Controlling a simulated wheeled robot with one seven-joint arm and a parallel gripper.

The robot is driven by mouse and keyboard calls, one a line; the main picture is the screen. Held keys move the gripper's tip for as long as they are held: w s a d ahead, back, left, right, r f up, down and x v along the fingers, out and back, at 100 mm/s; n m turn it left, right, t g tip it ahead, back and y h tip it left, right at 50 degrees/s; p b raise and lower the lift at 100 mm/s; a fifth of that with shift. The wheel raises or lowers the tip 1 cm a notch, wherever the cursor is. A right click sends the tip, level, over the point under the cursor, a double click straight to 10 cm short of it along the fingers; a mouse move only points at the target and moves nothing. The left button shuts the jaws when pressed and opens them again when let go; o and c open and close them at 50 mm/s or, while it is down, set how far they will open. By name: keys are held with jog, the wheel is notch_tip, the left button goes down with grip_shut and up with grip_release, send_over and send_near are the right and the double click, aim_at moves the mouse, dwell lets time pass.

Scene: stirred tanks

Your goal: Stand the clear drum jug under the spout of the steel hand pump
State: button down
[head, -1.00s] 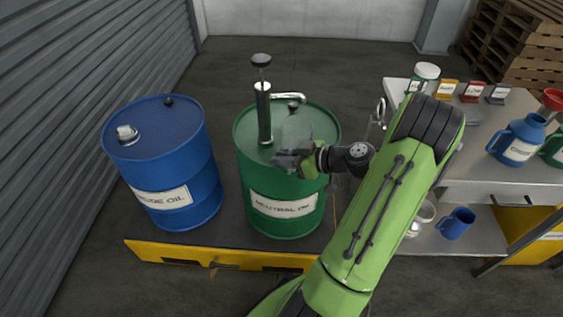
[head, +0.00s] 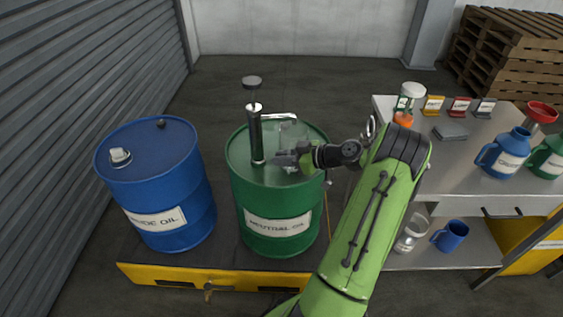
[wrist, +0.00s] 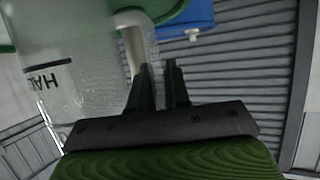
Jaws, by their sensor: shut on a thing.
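The clear drum jug (head: 291,136) is faint and see-through in the head view, over the top of the green NEUTRAL OIL drum (head: 277,228). In the wrist view the jug (wrist: 75,75) fills the left side, with part of a dark mark. The steel hand pump (head: 256,135) stands on this drum, and its spout (head: 279,115) reaches right and bends down close to the jug's top. My gripper (head: 281,159) is shut on the jug's handle, at its near side; the fingers (wrist: 163,85) show in the wrist view. I cannot tell whether the jug's base touches the drum top.
A blue drum (head: 165,215) stands at left on the same yellow-edged platform (head: 235,274). At right is a steel bench (head: 455,165) with jugs, coloured boxes and a white-lidded jar. A blue mug (head: 451,235) sits on its lower shelf. Pallets (head: 505,60) stand behind.

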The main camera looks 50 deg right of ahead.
jog(key=shift+w+d, duration=0.15)
jog(key=shift+d, duration=0.05)
jog(key=shift+f+b, duration=0.35)
jog(key=shift+f, duration=0.25)
dwell(0.4)
jog(key=c, duration=1)
grip_release()
